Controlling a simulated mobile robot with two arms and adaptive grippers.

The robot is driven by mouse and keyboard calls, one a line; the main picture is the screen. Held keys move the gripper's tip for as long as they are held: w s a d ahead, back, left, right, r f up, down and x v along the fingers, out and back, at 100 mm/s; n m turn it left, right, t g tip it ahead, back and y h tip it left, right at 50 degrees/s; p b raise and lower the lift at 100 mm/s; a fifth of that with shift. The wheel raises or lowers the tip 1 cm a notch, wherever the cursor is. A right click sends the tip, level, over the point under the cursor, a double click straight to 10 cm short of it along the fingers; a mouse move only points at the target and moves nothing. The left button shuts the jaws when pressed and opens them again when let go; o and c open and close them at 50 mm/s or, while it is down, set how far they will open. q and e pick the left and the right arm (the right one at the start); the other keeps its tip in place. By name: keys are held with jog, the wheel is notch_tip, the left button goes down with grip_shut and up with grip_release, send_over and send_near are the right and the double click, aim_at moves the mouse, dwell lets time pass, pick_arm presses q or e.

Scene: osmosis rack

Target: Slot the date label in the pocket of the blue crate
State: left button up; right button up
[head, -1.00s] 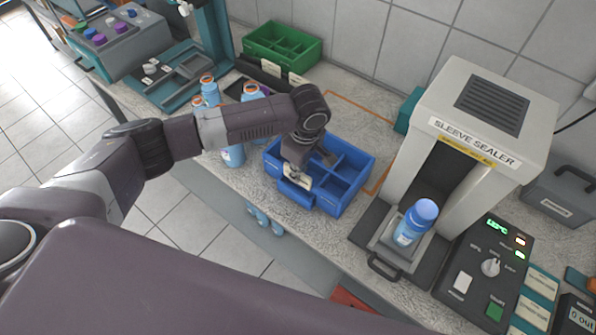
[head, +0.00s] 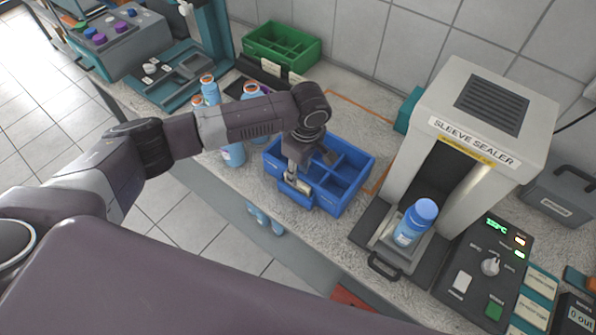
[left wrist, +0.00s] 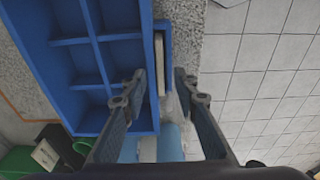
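The blue crate (head: 350,197) with several compartments stands at the front edge of the counter. Its pocket (head: 294,193) is on the outer front face. The pale date label (left wrist: 160,65) sits in the pocket (left wrist: 168,50) in the left wrist view, between the crate wall (left wrist: 149,50) and the pocket's outer wall. In the head view only a small part of it shows beside my gripper. My left gripper (head: 296,178) is just above the pocket. In the left wrist view its fingers (left wrist: 161,82) are apart, one on each side of the label, not touching it. My right gripper is out of view.
Bottles with blue bodies (head: 233,153) stand left of the crate. A green crate (head: 283,46) is behind it. The sleeve sealer (head: 484,110), with a blue-capped bottle (head: 416,222) on its tray, is to the right.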

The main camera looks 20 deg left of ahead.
pick_arm(q)
notch_tip(320, 180, up, 11)
jog(key=d, duration=0.1)
jog(key=shift+s+r, duration=0.15)
jog(key=shift+r, duration=0.05)
dwell(0.5)
